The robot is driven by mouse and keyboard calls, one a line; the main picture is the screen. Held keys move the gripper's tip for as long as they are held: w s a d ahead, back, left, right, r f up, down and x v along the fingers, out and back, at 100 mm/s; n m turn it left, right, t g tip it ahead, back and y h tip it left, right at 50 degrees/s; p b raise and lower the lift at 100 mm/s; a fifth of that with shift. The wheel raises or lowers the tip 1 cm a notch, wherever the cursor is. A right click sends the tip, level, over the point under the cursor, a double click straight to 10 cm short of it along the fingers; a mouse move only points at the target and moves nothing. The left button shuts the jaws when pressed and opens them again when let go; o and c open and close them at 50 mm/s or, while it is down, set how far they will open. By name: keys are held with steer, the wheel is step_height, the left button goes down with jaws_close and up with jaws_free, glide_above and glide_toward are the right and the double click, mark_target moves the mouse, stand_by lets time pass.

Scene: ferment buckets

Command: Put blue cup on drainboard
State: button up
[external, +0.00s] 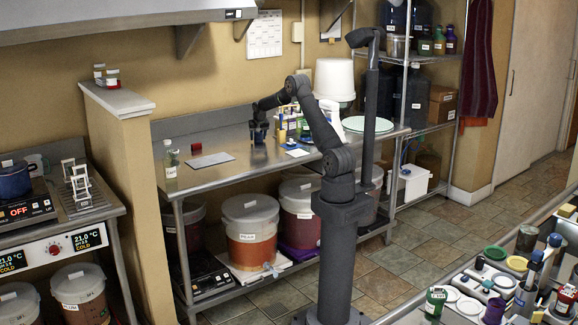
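My gripper (258,130) points down at the middle of the steel counter (185,181). A small dark blue shape shows at its fingers, close to the counter top; it may be the blue cup, but it is too small to tell it from the fingers. I cannot tell whether the gripper is open or shut. No surface is clearly marked as the drainboard. A flat grey board (210,160) lies on the counter left of my gripper. A ridged metal surface with small white racks (78,182) is at the far left.
A clear bottle (171,160) stands at the counter's left end. Small bottles and a white jug (329,115) crowd the right of my gripper, near a pale green plate (367,125). A wall post (125,140) separates the counter from the hot plate (25,210) and dark blue pot (14,182).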

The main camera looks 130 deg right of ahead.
steer(key=shift+o, duration=0.5)
steer(key=shift+r, duration=0.1)
steer(key=shift+r, duration=0.3)
steer(key=shift+o, duration=0.4)
steer(key=v, duration=1.1)
steer(key=shift+a+r, duration=0.2)
steer(key=shift+r, duration=0.1)
